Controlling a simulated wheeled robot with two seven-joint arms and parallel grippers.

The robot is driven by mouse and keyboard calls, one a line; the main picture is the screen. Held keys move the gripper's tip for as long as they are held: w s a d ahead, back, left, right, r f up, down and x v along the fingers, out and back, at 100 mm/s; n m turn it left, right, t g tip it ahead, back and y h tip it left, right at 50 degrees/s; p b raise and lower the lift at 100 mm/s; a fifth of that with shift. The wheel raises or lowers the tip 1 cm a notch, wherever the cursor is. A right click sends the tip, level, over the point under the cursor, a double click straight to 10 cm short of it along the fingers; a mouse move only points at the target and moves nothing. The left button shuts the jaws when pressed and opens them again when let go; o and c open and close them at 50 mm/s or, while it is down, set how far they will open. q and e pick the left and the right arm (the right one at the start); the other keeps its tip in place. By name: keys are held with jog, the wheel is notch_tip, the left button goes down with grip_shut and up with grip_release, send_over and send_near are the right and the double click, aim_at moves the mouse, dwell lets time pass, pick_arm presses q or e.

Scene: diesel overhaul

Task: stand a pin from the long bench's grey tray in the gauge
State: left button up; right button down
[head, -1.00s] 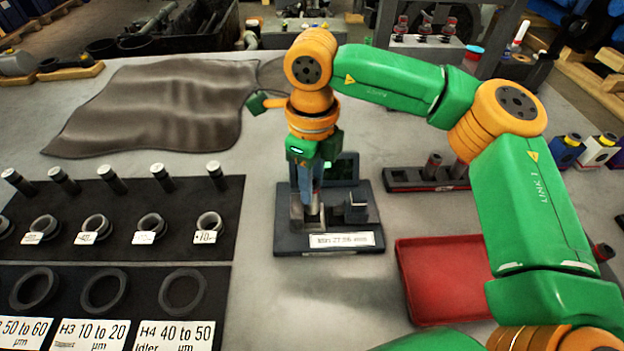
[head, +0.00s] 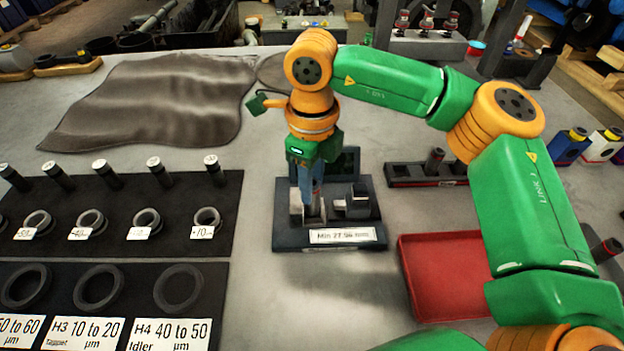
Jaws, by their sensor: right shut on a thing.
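The gauge (head: 286,236) is a dark stand on the bench with a grey block, a small screen behind and a front label reading about "Min 27.96 mm". My right gripper (head: 311,206) points straight down at the gauge's left side. It is shut on a pin, mostly hidden by the fingers; whether the pin touches the gauge cannot be told. A long dark grey tray (head: 402,181) with upright dark pins (head: 434,161) lies behind and to the right of the gauge. My left gripper is not in view.
A red tray (head: 447,314) lies right of the gauge, under my right arm. Black mats at left hold rings (head: 98,289), short pins (head: 108,174) and labels. A grey cloth (head: 160,100) lies at back left. Bench in front of the gauge is clear.

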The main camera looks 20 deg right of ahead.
jog(key=shift+f, duration=0.4)
jog(key=shift+f+b, duration=0.3)
jog(key=shift+b, duration=0.25)
jog(key=shift+c, duration=0.5)
grip_release()
jog(key=shift+r, duration=0.15)
notch_tip(320, 180, up, 8)
jog(key=p, duration=0.6)
jog(key=shift+p, duration=0.3)
